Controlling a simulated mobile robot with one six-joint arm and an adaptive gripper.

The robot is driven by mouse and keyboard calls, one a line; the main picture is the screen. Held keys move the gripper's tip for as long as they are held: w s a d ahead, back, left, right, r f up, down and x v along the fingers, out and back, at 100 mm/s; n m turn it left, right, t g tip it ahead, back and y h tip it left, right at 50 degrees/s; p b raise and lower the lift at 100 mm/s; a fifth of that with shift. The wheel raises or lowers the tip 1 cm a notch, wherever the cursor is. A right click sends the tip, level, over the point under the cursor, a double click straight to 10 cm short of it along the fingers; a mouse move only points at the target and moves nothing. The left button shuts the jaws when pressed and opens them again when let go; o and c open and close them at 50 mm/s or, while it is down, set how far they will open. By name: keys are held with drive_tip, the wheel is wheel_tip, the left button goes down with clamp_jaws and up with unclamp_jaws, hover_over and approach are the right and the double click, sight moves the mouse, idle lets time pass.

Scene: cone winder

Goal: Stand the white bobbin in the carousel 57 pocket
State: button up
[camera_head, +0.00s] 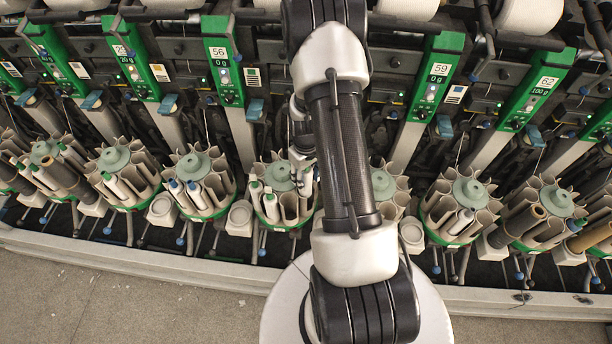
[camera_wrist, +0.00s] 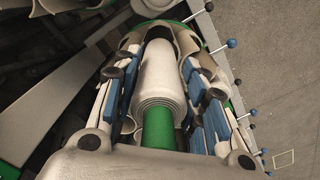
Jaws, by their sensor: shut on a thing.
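The white bobbin (camera_wrist: 160,80) has a pale wound body and a green end facing the wrist camera. My gripper (camera_wrist: 158,95) is shut on it, with blue pads along both sides. In the head view my gripper (camera_head: 303,160) is above the right part of a grey carousel (camera_head: 279,176), and the bobbin (camera_head: 307,182) shows as a pale upright piece among its pocket walls. The carousel rim (camera_wrist: 130,42) surrounds the bobbin's far end in the wrist view. Whether that end touches the pocket floor is hidden. I cannot read this carousel's number.
Similar carousels stand on both sides, such as one with blue-tipped bobbins (camera_head: 198,183) and one at right (camera_head: 460,205). A panel marked 56 (camera_head: 222,60) is behind, left of my arm. My arm hides part of another carousel (camera_head: 385,190). Blue-knobbed levers (camera_wrist: 231,43) stick out nearby.

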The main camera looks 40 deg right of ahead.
drive_tip(key=shift+f+b, duration=1.9)
drive_tip(key=shift+f, duration=0.35)
drive_tip(key=shift+f+b, duration=0.6)
drive_tip(key=o, duration=1)
drive_tip(key=shift+r, duration=0.1)
wheel_tip(320, 180, up, 12)
drive_tip(key=shift+f, duration=0.1)
